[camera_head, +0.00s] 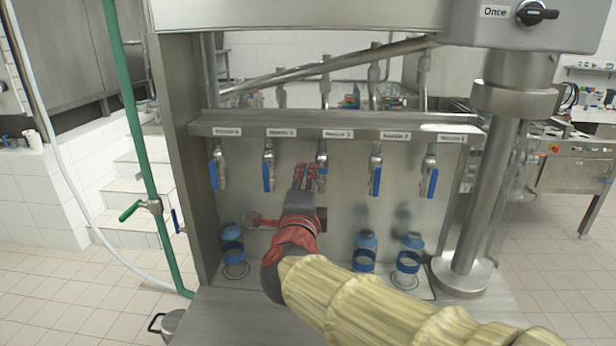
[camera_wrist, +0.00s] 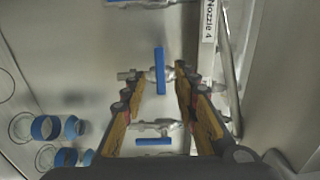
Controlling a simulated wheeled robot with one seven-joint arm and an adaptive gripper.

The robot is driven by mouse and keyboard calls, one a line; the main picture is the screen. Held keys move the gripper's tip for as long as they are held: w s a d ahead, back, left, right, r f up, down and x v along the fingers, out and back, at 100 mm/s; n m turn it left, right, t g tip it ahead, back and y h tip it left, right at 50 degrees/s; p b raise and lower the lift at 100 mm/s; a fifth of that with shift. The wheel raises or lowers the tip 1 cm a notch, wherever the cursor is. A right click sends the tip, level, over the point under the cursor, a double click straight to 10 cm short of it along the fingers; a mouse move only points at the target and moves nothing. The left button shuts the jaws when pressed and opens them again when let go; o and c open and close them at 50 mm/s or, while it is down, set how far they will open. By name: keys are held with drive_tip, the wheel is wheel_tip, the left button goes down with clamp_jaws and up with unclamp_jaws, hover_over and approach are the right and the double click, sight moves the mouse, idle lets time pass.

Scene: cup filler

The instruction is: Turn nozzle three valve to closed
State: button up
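The nozzle three valve (camera_head: 322,152) is in the middle of a row of several valves under a labelled steel rail. Its blue handle (camera_wrist: 160,71) lies crosswise to its pipe, while the neighbouring handle (camera_wrist: 154,141) runs along its pipe. My gripper (camera_head: 305,172) points at the nozzle three valve and partly covers it in the head view. In the wrist view my gripper (camera_wrist: 159,82) is open, with one finger on each side of the valve and its handle. Gaps show beside the handle, so the fingers do not appear to grip it.
The valves of nozzle four (camera_head: 269,168) and nozzle two (camera_head: 375,170) flank it closely, with handles hanging down. A thick steel column (camera_head: 485,190) stands at the right, a green pipe (camera_head: 140,140) at the left.

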drive_tip(key=s, duration=0.9)
drive_tip(key=shift+a, duration=0.15)
